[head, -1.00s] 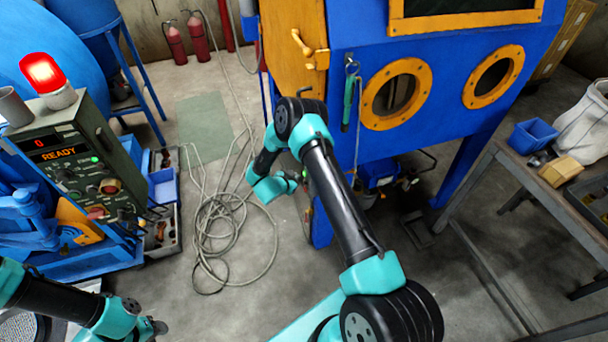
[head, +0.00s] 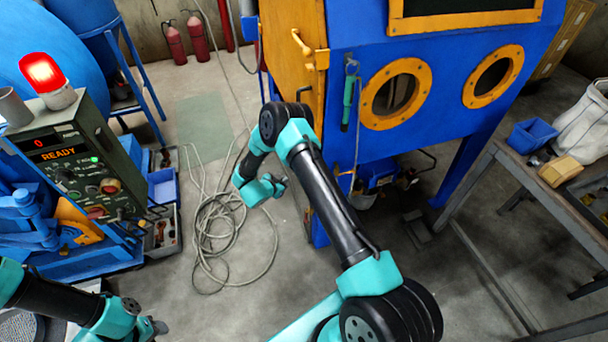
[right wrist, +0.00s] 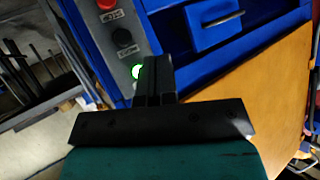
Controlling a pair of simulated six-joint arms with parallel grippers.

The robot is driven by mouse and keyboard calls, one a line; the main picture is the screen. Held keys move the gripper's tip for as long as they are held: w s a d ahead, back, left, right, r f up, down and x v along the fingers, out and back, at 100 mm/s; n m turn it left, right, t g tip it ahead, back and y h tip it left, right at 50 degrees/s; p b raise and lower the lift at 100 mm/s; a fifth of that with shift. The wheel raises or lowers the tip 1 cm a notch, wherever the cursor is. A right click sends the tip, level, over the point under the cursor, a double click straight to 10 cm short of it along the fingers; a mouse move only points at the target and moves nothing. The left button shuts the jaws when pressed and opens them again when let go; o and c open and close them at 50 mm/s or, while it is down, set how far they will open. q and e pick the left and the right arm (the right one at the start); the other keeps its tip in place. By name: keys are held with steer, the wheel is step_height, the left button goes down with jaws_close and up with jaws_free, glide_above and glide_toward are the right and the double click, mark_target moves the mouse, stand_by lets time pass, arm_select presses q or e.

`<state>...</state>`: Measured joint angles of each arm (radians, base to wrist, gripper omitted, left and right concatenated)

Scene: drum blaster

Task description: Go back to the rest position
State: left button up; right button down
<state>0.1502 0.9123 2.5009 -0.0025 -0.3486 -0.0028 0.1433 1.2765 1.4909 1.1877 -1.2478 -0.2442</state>
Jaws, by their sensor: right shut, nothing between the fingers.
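My right gripper (head: 280,184) hangs in front of the orange side door of the blue blast cabinet (head: 350,60), above the floor and apart from it. In the right wrist view its fingers (right wrist: 155,75) are shut together with nothing between them.
A coiled hose (head: 222,225) lies on the floor left of my right gripper. A control box (head: 75,165) with a lit red beacon (head: 43,72) stands at left, reading READY. A workbench (head: 500,185) with a blue bin (head: 532,136) is at right.

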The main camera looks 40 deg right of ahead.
stand_by(0.6)
steer(key=s+a+r+n+g+y, duration=0.1)
steer(key=s+a+n+y, duration=0.3)
steer(key=s, duration=0.5)
steer(key=s+a+r+n+g+y, duration=0.1)
steer(key=s+a+n+y, duration=0.4)
steer(key=s, duration=0.5)
steer(key=s+a+r+n+g+y, duration=0.1)
steer(key=s+a+r+n+y, duration=0.1)
steer(key=s+a+n+y, duration=0.3)
steer(key=s+y, duration=0.1)
steer(key=s, duration=0.3)
steer(key=shift+s+a+r+n+g+y, duration=0.2)
steer(key=shift+s+r+n+g+y, duration=0.1)
steer(key=shift+r, duration=0.1)
